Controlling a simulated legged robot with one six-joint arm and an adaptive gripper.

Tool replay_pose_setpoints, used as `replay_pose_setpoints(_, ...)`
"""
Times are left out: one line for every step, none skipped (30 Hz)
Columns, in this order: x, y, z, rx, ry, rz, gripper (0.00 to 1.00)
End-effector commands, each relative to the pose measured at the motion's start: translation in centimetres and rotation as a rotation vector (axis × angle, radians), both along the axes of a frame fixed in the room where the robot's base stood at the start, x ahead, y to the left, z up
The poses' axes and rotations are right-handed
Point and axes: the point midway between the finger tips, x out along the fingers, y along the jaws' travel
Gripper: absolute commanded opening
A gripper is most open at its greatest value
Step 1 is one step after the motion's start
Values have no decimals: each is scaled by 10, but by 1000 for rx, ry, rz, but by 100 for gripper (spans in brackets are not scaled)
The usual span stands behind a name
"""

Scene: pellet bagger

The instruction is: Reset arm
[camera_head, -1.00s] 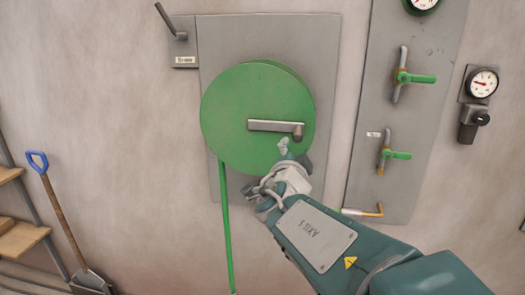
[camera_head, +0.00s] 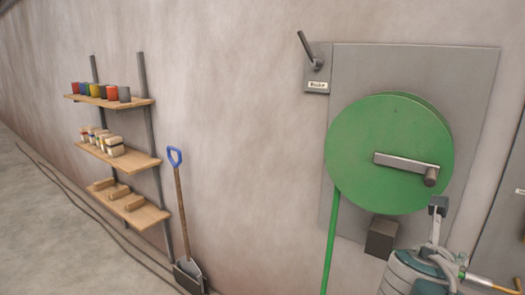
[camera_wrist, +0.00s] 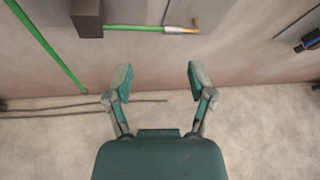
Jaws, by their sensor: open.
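My arm shows at the lower right of the head view, folded in front of the wall below the green wheel, and its gripper cannot be clearly made out there. In the wrist view my gripper (camera_wrist: 157,80) is open, its two fingers spread apart with nothing between them. The gripper touches nothing that I can see.
A green wheel (camera_head: 385,130) with a crank handle (camera_head: 405,163) is on a grey wall panel (camera_head: 460,75). A small lever (camera_head: 309,52) is at upper left of it. A blue-handled shovel (camera_head: 182,215) leans by wooden shelves (camera_head: 140,216).

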Motion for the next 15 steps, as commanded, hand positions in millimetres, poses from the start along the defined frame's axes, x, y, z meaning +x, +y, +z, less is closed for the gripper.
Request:
replay_pose_setpoints(-7, 4, -6, 121, -78, -58, 71)
replay_pose_setpoints(-11, 7, -11, 200, -127, -99, 71)
replay_pose_setpoints(-17, 10, -17, 305, -192, -157, 71)
replay_pose_setpoints(-21, 14, -22, 384, -238, -202, 71)
replay_pose_setpoints(-25, 17, -27, 461, -286, -248, 71)
replay_pose_setpoints(-31, 22, -33, 564, -347, -311, 71)
replay_pose_setpoints(-35, 26, -38, 640, -391, -362, 71)
replay_pose_setpoints(-38, 30, -42, 715, -434, -413, 71)
replay_pose_setpoints(-44, 36, -49, 814, -490, -484, 71)
replay_pose_setpoints(-47, 41, -53, 888, -530, -540, 71)
replay_pose_setpoints(-51, 46, -58, 959, -570, -596, 71)
replay_pose_setpoints(-56, 53, -63, 1054, -621, -676, 71)
replay_pose_setpoints(-59, 59, -67, 1124, -658, -737, 71)
replay_pose_setpoints(-63, 65, -71, 1192, -693, -800, 71)
replay_pose_setpoints(-67, 73, -76, 1280, -738, -889, 71)
